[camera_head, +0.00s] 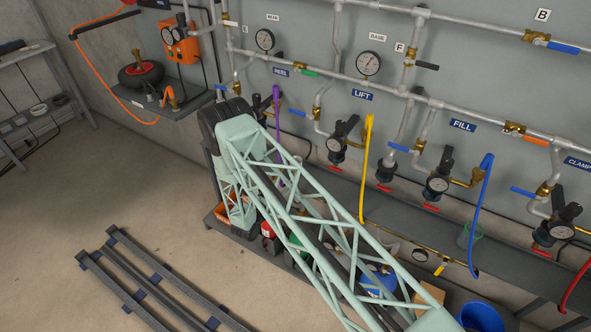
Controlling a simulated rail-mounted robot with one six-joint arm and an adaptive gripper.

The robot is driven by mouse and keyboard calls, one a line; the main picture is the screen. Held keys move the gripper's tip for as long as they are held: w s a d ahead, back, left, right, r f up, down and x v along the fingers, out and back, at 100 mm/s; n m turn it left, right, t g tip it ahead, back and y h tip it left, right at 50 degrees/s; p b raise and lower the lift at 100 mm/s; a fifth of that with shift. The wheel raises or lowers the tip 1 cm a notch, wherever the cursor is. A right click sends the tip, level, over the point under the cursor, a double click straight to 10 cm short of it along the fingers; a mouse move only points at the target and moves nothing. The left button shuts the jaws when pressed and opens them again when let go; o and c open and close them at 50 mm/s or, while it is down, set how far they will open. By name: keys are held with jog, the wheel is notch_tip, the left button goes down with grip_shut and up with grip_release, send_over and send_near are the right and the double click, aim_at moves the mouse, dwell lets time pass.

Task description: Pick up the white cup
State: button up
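I cannot make out a clearly white cup in the head camera view. A small grey-green cup-like container (469,236) stands on the dark shelf under the pipes at the right, beside the blue hose. A pale item lies partly behind the lattice arm at the lower middle, too small and covered to name. A pale green lattice arm, which looks like mine, crosses the middle of the view and hides part of the shelf and the things below it. My gripper does not show.
A long dark shelf (335,190) runs below wall pipes with gauges, valves and coloured hoses. A blue bucket (482,316) stands at the lower right. A red-orange bin (232,208) sits low behind the arm. Dark rails (150,285) lie on the floor; a bench (38,105) stands far left.

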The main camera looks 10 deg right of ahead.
aim_at(299, 159)
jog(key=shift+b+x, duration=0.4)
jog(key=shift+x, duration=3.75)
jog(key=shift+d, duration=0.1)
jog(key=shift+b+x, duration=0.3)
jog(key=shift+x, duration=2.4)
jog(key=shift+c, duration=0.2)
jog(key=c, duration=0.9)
